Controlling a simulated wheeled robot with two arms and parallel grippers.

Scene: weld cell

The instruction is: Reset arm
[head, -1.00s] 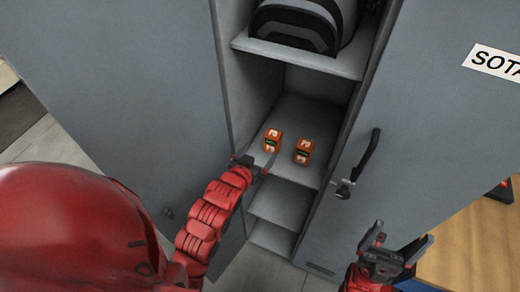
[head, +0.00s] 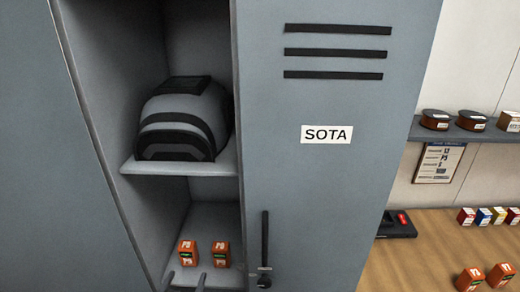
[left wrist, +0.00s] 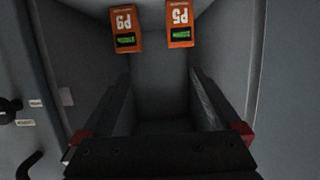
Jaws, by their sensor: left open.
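My left gripper (head: 187,281) shows only as dark fingertips at the bottom edge of the head view, in front of the open locker's lower shelf. In the left wrist view its two fingers (left wrist: 160,82) are spread wide with nothing between them. Two orange boxes stand side by side on that shelf: the left box (head: 188,253) and the right box (head: 221,254). In the left wrist view the boxes, at top left (left wrist: 125,28) and top right (left wrist: 180,23), lie beyond the fingertips, apart from them. My right gripper is out of view.
A grey helmet-like item (head: 183,120) sits on the upper shelf (head: 185,166). A locker door marked SOTA (head: 330,200), with a black handle (head: 265,240), is at the right. A wooden bench (head: 420,255) with more orange boxes (head: 470,279) stands further right.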

